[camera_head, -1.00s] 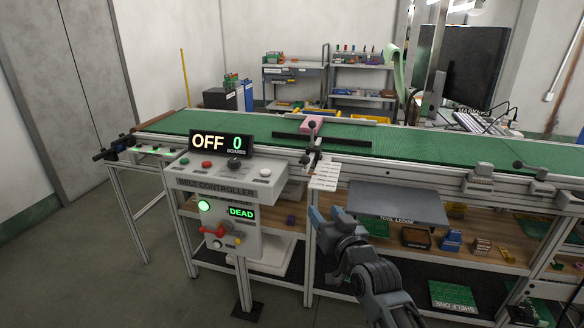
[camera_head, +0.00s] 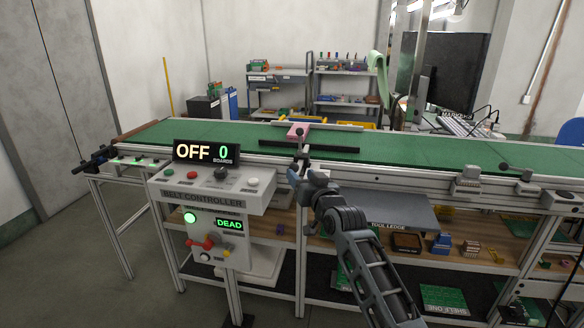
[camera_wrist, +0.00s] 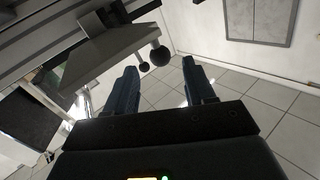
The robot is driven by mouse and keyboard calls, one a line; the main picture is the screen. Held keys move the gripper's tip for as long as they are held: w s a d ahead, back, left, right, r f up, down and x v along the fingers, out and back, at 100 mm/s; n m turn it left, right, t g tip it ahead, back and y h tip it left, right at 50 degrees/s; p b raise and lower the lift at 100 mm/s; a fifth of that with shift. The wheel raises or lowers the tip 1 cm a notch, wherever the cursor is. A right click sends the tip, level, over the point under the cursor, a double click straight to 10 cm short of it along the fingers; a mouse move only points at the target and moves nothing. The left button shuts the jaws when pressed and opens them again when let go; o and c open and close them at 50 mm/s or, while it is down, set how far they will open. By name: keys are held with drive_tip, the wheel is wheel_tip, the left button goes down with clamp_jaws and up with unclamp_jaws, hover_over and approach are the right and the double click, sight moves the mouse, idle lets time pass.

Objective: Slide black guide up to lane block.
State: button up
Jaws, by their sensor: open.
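The black guide (camera_head: 309,146) is a long dark bar lying across the green belt, parallel to the near rail. The pink lane block (camera_head: 298,132) sits just behind it; a dark post and ball knob partly cover it, so I cannot tell whether they touch. My gripper (camera_head: 304,174) is open and empty, in front of the near rail, just below the knobbed bracket (camera_head: 300,152). In the wrist view my gripper (camera_wrist: 160,80) has its two blue fingers spread. Two dark ball knobs (camera_wrist: 158,55) show beyond and between the fingertips.
The belt controller (camera_head: 205,195) stands left of my arm, its display reading OFF and 0. A grey tool ledge (camera_head: 400,212) juts out on the right. Metal clamps (camera_head: 470,178) sit on the rail farther right. The green belt (camera_head: 400,152) is mostly clear.

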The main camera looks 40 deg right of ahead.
sight(296, 170)
drive_tip(key=shift+x, duration=3.1)
drive_tip(key=shift+c, duration=0.4)
clamp_jaws()
